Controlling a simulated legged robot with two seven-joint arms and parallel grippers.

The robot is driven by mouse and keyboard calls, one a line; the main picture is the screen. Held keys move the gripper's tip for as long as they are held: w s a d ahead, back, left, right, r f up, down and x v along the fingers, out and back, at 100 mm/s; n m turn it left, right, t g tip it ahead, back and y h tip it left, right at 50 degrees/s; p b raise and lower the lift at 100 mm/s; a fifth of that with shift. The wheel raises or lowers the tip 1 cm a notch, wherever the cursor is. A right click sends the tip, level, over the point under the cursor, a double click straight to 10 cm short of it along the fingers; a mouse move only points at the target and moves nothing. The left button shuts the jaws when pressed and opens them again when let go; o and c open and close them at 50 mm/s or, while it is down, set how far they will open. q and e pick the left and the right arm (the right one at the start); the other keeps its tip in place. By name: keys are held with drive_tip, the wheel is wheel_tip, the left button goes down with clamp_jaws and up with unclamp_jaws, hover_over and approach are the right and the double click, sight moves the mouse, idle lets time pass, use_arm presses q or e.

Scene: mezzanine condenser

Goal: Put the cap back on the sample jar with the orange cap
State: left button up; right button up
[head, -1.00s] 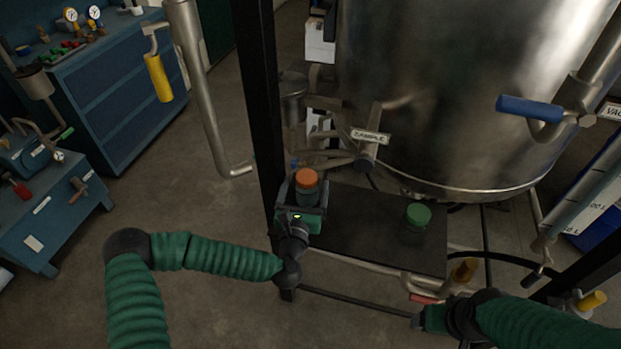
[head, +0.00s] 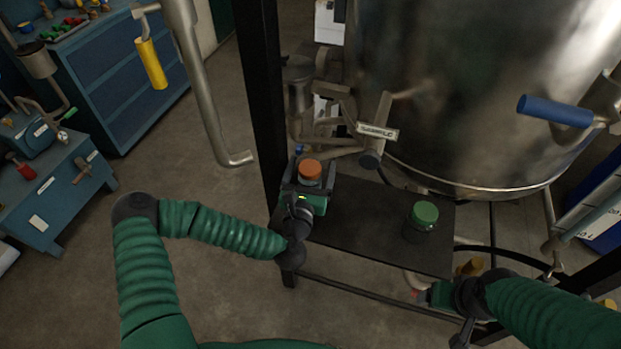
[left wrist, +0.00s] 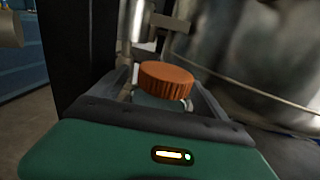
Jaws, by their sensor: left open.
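The sample jar with the orange cap (head: 311,169) stands at the left end of a dark shelf (head: 358,213). The orange cap sits on top of the jar, and a strip of clear glass shows below it. In the left wrist view the ribbed cap (left wrist: 166,79) is between my fingers. My left gripper (head: 308,181) is open, its fingers on either side of the jar; contact cannot be told. A second jar with a green cap (head: 426,212) stands to the right on the shelf. My right gripper (head: 424,294) is low, below the shelf's front edge; its fingers are unclear.
A large steel vessel (head: 470,100) stands behind the shelf. A pipe and valve with a sample tag (head: 377,131) are just behind the orange-capped jar. A black post (head: 262,100) rises at the shelf's left. A blue-handled valve (head: 553,110) is at right.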

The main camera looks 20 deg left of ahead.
use_arm(q)
drive_tip(key=shift+d, duration=0.15)
drive_tip(key=shift+c, duration=0.8)
drive_tip(key=shift+w+f, duration=0.35)
drive_tip(key=shift+w, duration=0.1)
drive_tip(key=c, duration=0.5)
drive_tip(key=shift+c, duration=1)
drive_tip(key=shift+s+a+r, duration=0.1)
drive_tip(key=shift+s+a, duration=0.1)
drive_tip(key=shift+a, duration=0.15)
drive_tip(key=c, duration=0.7)
drive_tip(key=shift+c, duration=1)
drive_tip(key=shift+w+d, duration=0.1)
drive_tip(key=shift+d, duration=0.1)
use_arm(e)
drive_tip(key=shift+w+f, duration=0.15)
drive_tip(key=shift+w, duration=0.1)
